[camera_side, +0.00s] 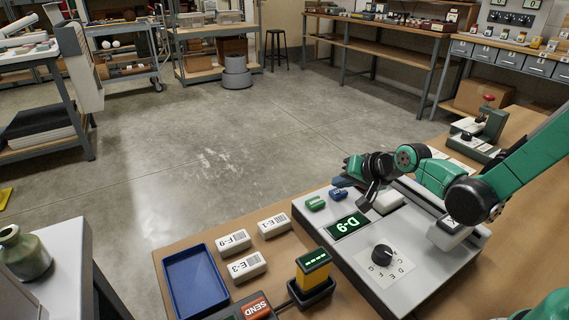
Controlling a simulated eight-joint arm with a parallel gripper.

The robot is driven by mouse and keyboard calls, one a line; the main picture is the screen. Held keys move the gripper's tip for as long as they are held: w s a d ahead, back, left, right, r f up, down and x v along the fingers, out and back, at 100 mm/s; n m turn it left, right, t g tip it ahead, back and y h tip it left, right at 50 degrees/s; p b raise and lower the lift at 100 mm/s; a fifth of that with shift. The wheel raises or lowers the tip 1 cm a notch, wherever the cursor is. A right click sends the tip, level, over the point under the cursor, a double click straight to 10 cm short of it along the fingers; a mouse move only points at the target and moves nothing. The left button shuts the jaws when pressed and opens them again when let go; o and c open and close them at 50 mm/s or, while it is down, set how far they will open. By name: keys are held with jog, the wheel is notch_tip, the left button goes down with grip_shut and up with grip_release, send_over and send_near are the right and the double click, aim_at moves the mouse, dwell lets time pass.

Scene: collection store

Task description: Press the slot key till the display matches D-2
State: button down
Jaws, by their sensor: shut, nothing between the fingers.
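The control panel (350,262) is a pale slab at the front edge of the bench. Its green-lit display (347,226) appears to read D-9. A green key (315,203) and a dark blue key (338,193) sit beyond the display; their markings are too small to read, so I cannot tell which is the slot key. A black dial (382,254) with letters around it stands on the near part. My gripper (366,201) is shut and empty, low over the panel just right of the blue key and behind the display. I cannot tell whether it touches anything.
White labelled blocks (273,226) lie left of the panel, beside an empty blue tray (194,281). A yellow and black device (313,269) stands in a dark holder near the panel's left edge. A red SEND key (256,307) is at the front.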

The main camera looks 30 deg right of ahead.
aim_at(341, 194)
jog(key=shift+f, duration=0.55)
dwell(0.6)
jog(key=shift+r, duration=0.9)
jog(key=shift+r, duration=2.5)
jog(key=shift+r, duration=0.1)
dwell(0.7)
notch_tip(341, 194, up, 4)
jog(key=shift+f, duration=0.2)
jog(key=shift+f, duration=0.1)
